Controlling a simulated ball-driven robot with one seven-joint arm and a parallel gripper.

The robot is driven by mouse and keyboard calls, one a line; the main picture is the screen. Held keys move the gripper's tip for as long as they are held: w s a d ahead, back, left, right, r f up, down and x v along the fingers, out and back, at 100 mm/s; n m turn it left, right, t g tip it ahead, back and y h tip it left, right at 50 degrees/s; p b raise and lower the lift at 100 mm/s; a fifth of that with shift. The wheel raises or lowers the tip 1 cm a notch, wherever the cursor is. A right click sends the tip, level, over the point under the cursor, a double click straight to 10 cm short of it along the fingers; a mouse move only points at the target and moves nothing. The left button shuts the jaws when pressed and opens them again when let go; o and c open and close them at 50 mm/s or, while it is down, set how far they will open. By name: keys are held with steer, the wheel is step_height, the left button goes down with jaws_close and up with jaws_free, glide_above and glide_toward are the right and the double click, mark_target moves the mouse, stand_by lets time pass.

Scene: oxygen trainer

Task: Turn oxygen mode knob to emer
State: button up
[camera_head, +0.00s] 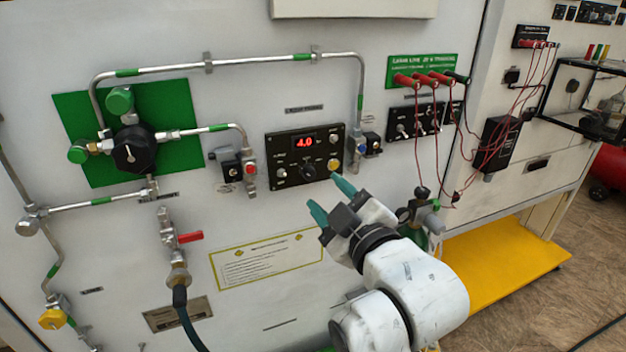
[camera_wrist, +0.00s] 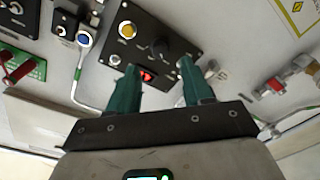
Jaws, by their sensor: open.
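A black control panel (camera_head: 277,152) with a red lit display reading 4.0 (camera_head: 305,142) is mounted on the pale wall. A black round knob (camera_head: 308,172) sits below the display; I take it as the mode knob, but its labels and setting are not legible. In the wrist view the knob (camera_wrist: 160,47) shows beyond the gap between my fingers, near the display (camera_wrist: 146,76). My gripper (camera_head: 328,198) has two green fingers spread apart, empty, in front of and below right of the panel. The fingers (camera_wrist: 157,70) appear apart from the knob.
A yellow button (camera_head: 333,164) is on the panel's right side. Pipe valves stand left (camera_head: 250,170) and right (camera_head: 370,145) of the panel. A red-handled valve (camera_head: 188,237) and a yellow-bordered placard (camera_head: 265,260) are lower left. Red cables (camera_head: 437,135) hang at the right.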

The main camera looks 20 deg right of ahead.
mark_target(312, 177)
steer(key=w, duration=0.5)
steer(key=shift+w+a+p, duration=0.1)
steer(key=shift+w+p, duration=0.3)
jaws_close()
